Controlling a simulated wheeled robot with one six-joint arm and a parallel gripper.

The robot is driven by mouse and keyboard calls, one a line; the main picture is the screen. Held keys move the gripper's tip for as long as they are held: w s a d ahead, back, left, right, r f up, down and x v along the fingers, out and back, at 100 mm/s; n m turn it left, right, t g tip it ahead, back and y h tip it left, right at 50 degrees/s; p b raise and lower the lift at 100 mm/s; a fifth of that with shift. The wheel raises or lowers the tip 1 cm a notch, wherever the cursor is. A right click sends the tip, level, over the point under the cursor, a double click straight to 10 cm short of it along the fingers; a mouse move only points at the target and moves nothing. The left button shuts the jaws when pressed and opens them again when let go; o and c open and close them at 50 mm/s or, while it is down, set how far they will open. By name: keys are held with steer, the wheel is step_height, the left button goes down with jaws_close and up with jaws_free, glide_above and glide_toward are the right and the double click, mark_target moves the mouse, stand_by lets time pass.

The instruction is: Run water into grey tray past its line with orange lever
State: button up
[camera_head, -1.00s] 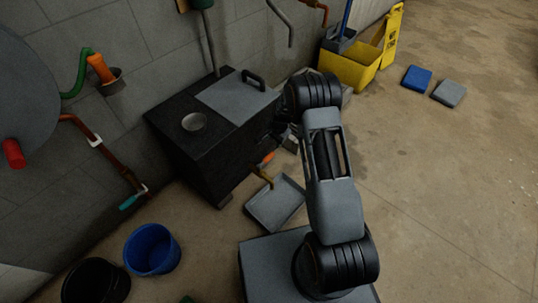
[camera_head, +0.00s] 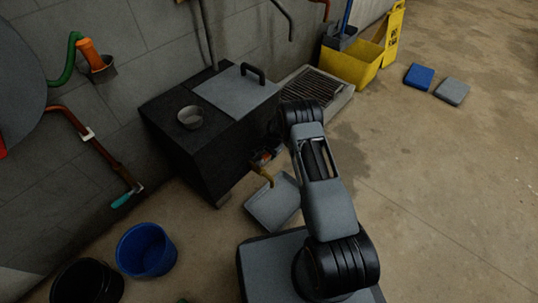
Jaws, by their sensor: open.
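The grey tray (camera_head: 272,207) lies on the floor in front of the black tank (camera_head: 188,142). A brass spout (camera_head: 264,174) comes from the tank's front and hangs over the tray's back edge. The orange lever (camera_head: 266,156) sits at the top of this tap and is partly covered. My gripper (camera_head: 262,155) is open at the lever, reaching down from my wrist. I cannot tell whether its fingers touch the lever. No water stream shows, and the tray's line and water level are too small to make out.
The tank has a grey lid with a black handle (camera_head: 253,73) and a metal cup (camera_head: 191,117) on top. A blue bucket (camera_head: 146,250) and a black bucket (camera_head: 87,281) stand at left. A floor grate (camera_head: 313,87) and yellow mop bucket (camera_head: 351,67) are behind.

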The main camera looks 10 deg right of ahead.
steer(key=shift+f, duration=0.25)
jaws_close()
stand_by(0.4)
